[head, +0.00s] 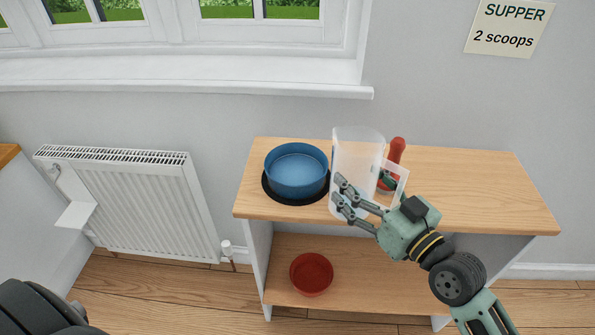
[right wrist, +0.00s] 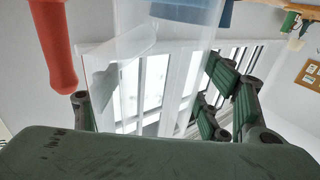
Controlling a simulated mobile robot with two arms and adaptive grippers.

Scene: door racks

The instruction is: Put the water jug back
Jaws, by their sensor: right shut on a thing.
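The water jug (head: 352,160) is clear, upright and appears empty, with a pale handle (head: 403,172) on its right side. It is at the middle of the bench top, just right of the blue bowl. I cannot tell whether its base touches the wood. My right gripper (head: 362,195) is shut on the jug, its fingers reaching across the jug's lower part and by the handle. The jug's clear wall also shows in the right wrist view (right wrist: 185,30), between the green fingers. My left gripper is not in view.
A blue bowl (head: 297,172) sits on a black round mat (head: 276,194). A red-handled tool (head: 397,150) stands behind the jug handle. A red bowl (head: 311,273) is on the lower shelf. The bench top (head: 480,185) is clear at right. A radiator (head: 140,205) is at left.

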